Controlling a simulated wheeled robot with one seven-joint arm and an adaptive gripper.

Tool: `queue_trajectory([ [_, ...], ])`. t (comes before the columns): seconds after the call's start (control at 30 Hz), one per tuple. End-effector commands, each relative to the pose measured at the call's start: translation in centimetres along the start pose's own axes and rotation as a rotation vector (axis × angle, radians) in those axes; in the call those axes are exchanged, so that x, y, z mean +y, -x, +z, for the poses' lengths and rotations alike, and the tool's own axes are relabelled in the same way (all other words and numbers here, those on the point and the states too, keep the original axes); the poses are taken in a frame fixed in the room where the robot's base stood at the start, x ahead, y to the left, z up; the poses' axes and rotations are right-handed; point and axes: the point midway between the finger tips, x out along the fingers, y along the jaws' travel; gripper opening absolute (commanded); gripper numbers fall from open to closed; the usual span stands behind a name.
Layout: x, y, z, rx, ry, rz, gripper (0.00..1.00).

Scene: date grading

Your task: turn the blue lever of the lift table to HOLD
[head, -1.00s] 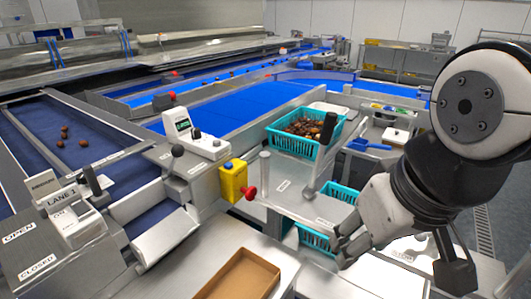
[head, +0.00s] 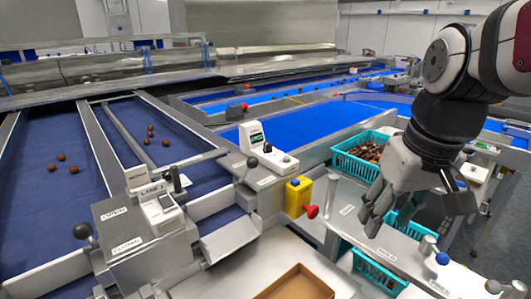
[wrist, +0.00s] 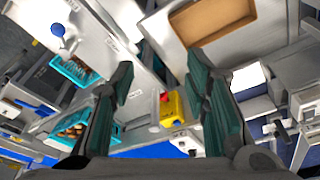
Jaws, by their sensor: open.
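The blue-knobbed lever (head: 442,258) is on the metal lift table (head: 350,210) at the lower right of the head view. Its blue ball also shows at the upper left of the wrist view (wrist: 57,29). A small label, which seems to read HOLD, lies to its left, and another lies below it. The lever's exact setting is too small to tell. My gripper (head: 400,205) hangs over the lift table, up and left of the lever, apart from it. In the wrist view its two fingers (wrist: 165,95) are spread with nothing between them.
Turquoise crates (head: 358,166) stand beside and under the lift table, one holding dates. A yellow box with a red knob (head: 298,197) and an upright post are left of my gripper. A cardboard tray (head: 297,284) lies at the bottom. Blue belts (head: 60,180) fill the left.

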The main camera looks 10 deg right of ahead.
Motion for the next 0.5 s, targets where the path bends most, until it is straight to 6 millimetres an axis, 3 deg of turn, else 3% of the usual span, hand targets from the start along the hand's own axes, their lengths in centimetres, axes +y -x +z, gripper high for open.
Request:
queue_trajectory([
  [0.17, 3.4, 0.2, -2.1, -0.053, -0.029, -0.007, 0.42],
  [0.27, 6.5, 0.0, -3.3, -0.092, -0.050, -0.017, 0.42],
  [0.5, 15.7, -1.9, -4.8, -0.178, -0.100, -0.059, 0.42],
])
